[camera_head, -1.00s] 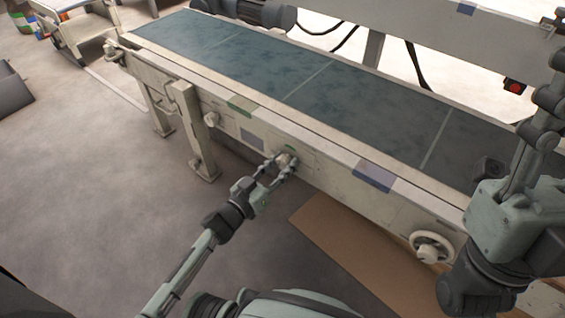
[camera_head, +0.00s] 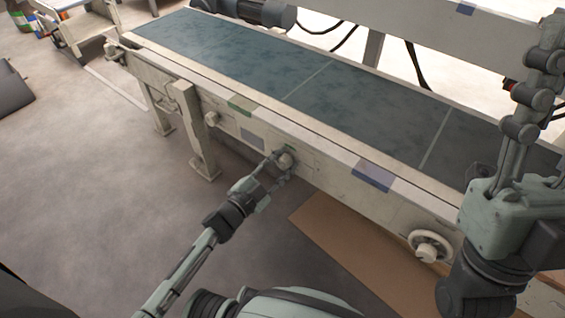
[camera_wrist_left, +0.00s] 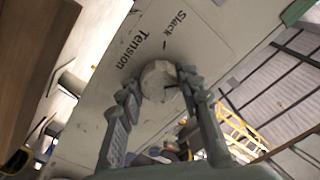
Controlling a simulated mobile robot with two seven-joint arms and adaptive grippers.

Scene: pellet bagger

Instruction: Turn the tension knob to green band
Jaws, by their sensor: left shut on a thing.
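The pale round tension knob (camera_head: 285,160) sits on the front side panel of the conveyor. In the left wrist view the knob (camera_wrist_left: 159,80) shows between the fingers, beside the printed words "Slack" and "Tension". My left gripper (camera_head: 282,165) is shut on the knob, with one finger on either side of it. The left gripper (camera_wrist_left: 162,86) also fills the lower middle of the wrist view. The knob's pointer cannot be made out.
The conveyor's dark belt (camera_head: 240,60) runs along above the panel. A white handwheel (camera_head: 430,246) is on the panel to the right, and a smaller knob (camera_head: 211,118) to the left. A brown board (camera_head: 340,255) lies on the floor below.

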